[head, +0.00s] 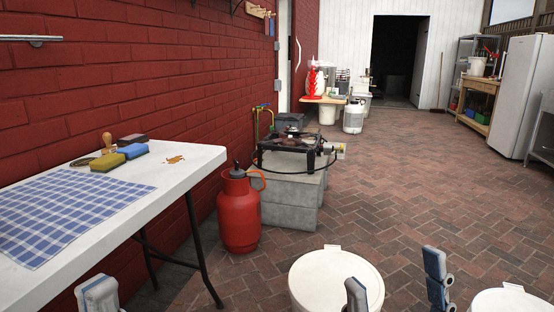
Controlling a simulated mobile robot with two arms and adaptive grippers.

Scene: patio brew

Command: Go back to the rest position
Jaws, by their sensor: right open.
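My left gripper (98,293) shows only as a grey tip at the bottom left, in front of the white table. The rest of it is cut off by the picture edge, so its opening cannot be told. My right gripper (394,271) is at the bottom right, with its two fingers wide apart and nothing between them. One finger overlaps the white lidded bucket (325,272) in the picture; the other stands over the brick paving.
A white folding table (205,160) on the left bears a checked cloth, sponges and a wooden-handled stamp. A red tank (239,215) stands by a gas burner (290,141) on grey blocks. Another white bucket (510,301) is bottom right. Paving (400,180) beyond is clear.

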